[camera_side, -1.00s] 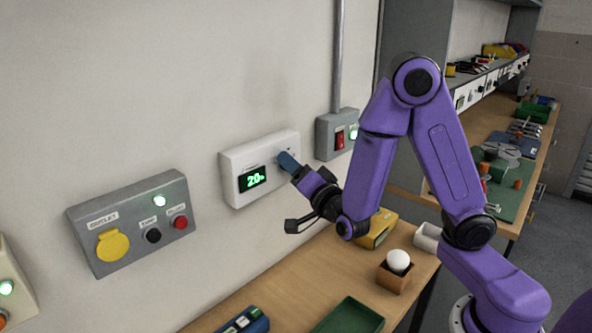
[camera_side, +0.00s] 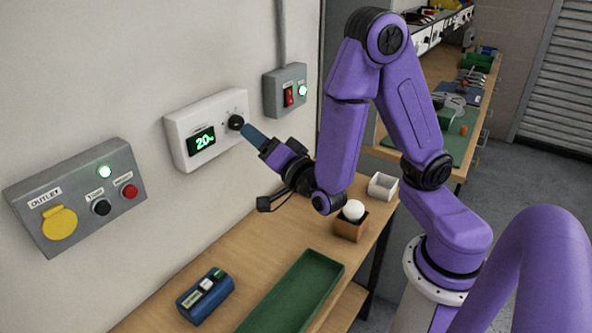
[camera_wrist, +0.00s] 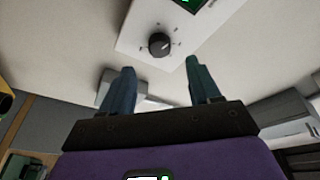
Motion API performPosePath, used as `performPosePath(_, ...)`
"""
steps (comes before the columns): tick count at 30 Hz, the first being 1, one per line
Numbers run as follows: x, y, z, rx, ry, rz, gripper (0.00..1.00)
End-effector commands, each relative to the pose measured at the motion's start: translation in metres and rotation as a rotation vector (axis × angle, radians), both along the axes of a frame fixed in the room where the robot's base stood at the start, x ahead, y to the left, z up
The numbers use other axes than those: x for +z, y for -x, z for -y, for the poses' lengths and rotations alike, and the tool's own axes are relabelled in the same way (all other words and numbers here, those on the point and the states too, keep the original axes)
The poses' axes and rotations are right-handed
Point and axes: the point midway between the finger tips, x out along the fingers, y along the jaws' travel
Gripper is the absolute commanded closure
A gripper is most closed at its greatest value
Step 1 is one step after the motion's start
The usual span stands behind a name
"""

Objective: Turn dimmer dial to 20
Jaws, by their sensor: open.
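The white dimmer box (camera_side: 178,128) is on the wall, and its lit green display (camera_side: 201,140) reads 20. The black dimmer dial (camera_side: 236,122) is at the box's right side. In the wrist view the dial (camera_wrist: 159,44) is ahead of the fingers, with tick marks around it. My gripper (camera_side: 247,129) is just in front of the dial, apart from it. In the wrist view my gripper (camera_wrist: 160,65) has its two blue fingers spread, with nothing between them.
A grey outlet box (camera_side: 80,190) is left on the wall; a grey switch box (camera_side: 272,98) with a red switch is right. The bench below holds a green tray (camera_side: 297,290), a blue device (camera_side: 205,295) and a white bulb (camera_side: 353,210) in a brown holder.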

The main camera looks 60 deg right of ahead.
Motion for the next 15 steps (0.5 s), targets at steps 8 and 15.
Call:
performPosePath(8,-0.004,0.027,-0.008,0.003,0.002,-0.001,0.38)
performPosePath(15,-0.008,0.052,-0.014,0.003,0.001,0.000,0.38)
